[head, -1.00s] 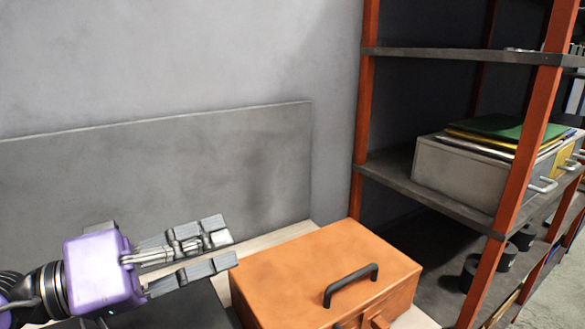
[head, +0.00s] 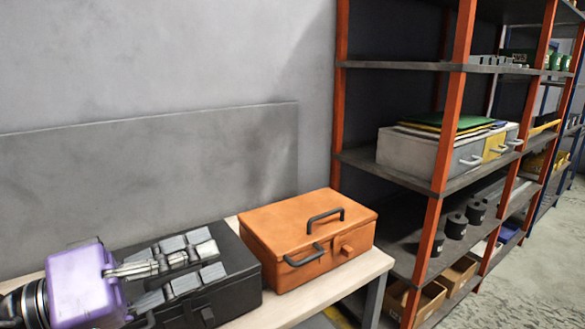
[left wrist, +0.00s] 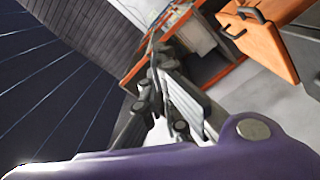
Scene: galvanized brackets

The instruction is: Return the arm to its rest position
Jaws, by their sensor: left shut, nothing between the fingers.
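My left gripper (head: 205,262) is at the lower left of the head view, a purple body with grey fingers. It is shut and empty. In that view it overlaps the black case (head: 238,280); I cannot tell the height of the gap between them. In the left wrist view its fingers (left wrist: 165,100) show in the middle, clear of the orange toolbox (left wrist: 262,45) at the upper right. My right gripper is in neither view.
The orange toolbox (head: 310,238) stands beside the black case on a light bench top (head: 335,284) against the grey wall. An orange-framed shelf rack (head: 430,185) stands to the right, holding a grey box (head: 405,150) with folders. Floor is open at far right.

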